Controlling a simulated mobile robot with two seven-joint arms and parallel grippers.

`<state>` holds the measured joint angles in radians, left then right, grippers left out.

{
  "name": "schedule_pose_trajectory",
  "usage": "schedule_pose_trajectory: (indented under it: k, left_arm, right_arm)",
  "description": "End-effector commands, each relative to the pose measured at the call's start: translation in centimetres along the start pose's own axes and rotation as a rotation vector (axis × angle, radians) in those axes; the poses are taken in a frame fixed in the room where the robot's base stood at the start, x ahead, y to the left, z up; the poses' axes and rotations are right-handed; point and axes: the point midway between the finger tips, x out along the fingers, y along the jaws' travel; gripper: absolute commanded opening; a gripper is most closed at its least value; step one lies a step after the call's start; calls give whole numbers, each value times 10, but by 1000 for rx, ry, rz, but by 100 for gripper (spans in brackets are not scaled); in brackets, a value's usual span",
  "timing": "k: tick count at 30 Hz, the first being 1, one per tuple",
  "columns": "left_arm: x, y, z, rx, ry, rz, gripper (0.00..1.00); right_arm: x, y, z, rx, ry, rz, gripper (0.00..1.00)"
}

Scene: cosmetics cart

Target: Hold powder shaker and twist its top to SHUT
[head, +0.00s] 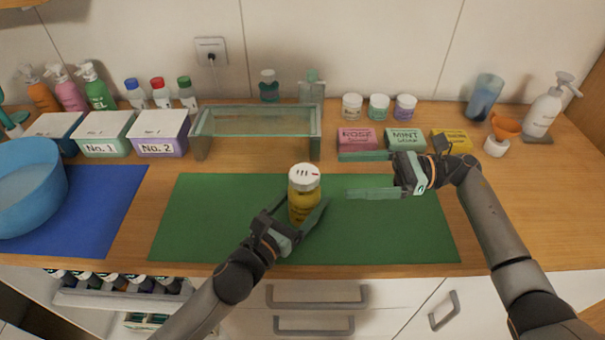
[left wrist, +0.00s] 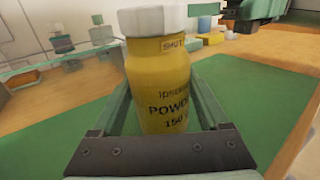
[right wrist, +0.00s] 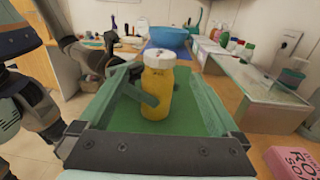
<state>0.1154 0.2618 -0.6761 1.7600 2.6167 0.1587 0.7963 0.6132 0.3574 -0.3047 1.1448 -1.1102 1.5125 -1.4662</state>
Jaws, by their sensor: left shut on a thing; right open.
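The powder shaker (head: 303,205) is a yellow bottle with a white top (head: 304,177), upright over the green mat (head: 200,215). The top has dark holes and a red mark near its right side. In the left wrist view the bottle (left wrist: 158,85) shows a "SHUT" label just under the top. My left gripper (head: 297,218) is shut on the bottle body, one finger on each side. My right gripper (head: 368,175) is open and empty, to the right of the shaker and apart from it. In the right wrist view the shaker (right wrist: 159,85) shows between its open fingers.
A glass shelf (head: 258,122) stands behind the mat. Soap boxes (head: 357,138) lie behind my right gripper, with jars (head: 379,107) farther back. A blue basin (head: 28,190) and lidded boxes (head: 160,133) are at left. The right part of the mat is clear.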

Motion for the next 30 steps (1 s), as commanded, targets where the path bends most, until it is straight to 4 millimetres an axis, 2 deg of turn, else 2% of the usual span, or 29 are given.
schedule_pose_trajectory:
  k: [3, 9, 15, 19, 27, 30]
  left_arm:
    - [0, 0, -1, 0, 1, 0, 20]
    - [0, 0, -1, 0, 1, 0, 20]
    - [0, 0, -1, 0, 1, 0, 20]
    - [0, 0, -1, 0, 1, 0, 20]
    - [0, 0, -1, 0, 1, 0, 20]
    - [0, 0, -1, 0, 1, 0, 20]
  right_arm:
    - [26, 1, 1, -1, -3, 5, 99]
    - [66, 1, 1, 0, -2, 4, 99]
    - [92, 0, 0, 1, 1, 2, 99]
    - [99, 0, 0, 1, 1, 2, 99]
    - [101, 0, 0, 1, 2, 2, 99]
    - [100, 0, 0, 1, 2, 2, 90]
